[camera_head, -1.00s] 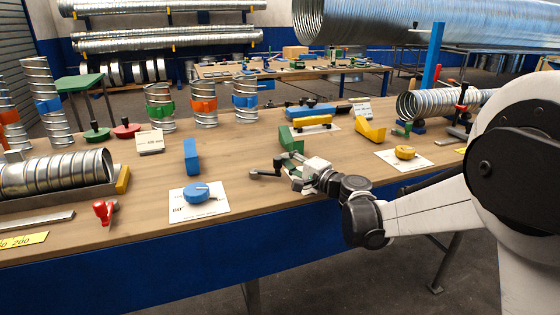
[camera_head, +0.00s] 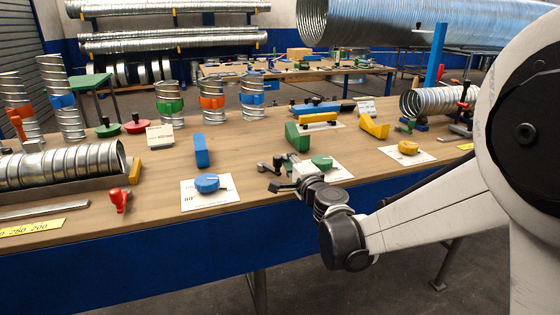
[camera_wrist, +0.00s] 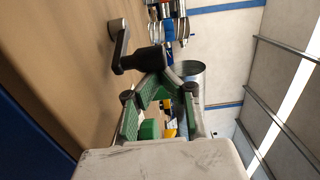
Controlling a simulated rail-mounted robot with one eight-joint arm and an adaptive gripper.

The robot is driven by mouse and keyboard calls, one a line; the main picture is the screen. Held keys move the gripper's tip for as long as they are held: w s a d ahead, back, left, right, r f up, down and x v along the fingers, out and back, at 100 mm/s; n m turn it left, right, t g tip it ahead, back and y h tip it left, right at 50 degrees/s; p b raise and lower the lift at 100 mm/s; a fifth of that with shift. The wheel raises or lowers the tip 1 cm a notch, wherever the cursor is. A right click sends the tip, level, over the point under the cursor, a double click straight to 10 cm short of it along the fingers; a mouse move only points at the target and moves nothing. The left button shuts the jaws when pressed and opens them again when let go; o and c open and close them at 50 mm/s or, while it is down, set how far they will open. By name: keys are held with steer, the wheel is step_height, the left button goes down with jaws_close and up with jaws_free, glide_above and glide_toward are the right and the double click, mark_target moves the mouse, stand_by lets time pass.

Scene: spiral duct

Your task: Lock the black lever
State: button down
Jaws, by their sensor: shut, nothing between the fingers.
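The black lever (camera_head: 266,167) lies low over the wooden bench, left of the green dial (camera_head: 321,161). In the wrist view the black lever (camera_wrist: 119,42) shows at the upper left, with a rounded end at the top. My gripper (camera_head: 274,187) is at the near side of the lever, with its fingers shut and empty.
A blue dial (camera_head: 207,183) on a white card sits to the left, near the front edge. A green block (camera_head: 297,137) and a blue block (camera_head: 201,151) stand behind. A yellow dial (camera_head: 408,147) is to the right. Bare bench lies between the blue dial and the lever.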

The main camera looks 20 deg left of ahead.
mark_target(275, 166)
steer(key=shift+s+a, duration=0.25)
steer(key=shift+s, duration=0.3)
steer(key=shift+s+a, duration=0.2)
steer(key=shift+s, duration=0.3)
steer(key=shift+s+a+b, duration=0.35)
steer(key=shift+s+a, duration=0.2)
steer(key=shift+s, duration=0.15)
steer(key=shift+s+a, duration=0.25)
steer(key=s+d, duration=0.1)
steer(key=s, duration=0.8)
steer(key=shift+s, duration=0.15)
steer(key=shift+d, duration=0.15)
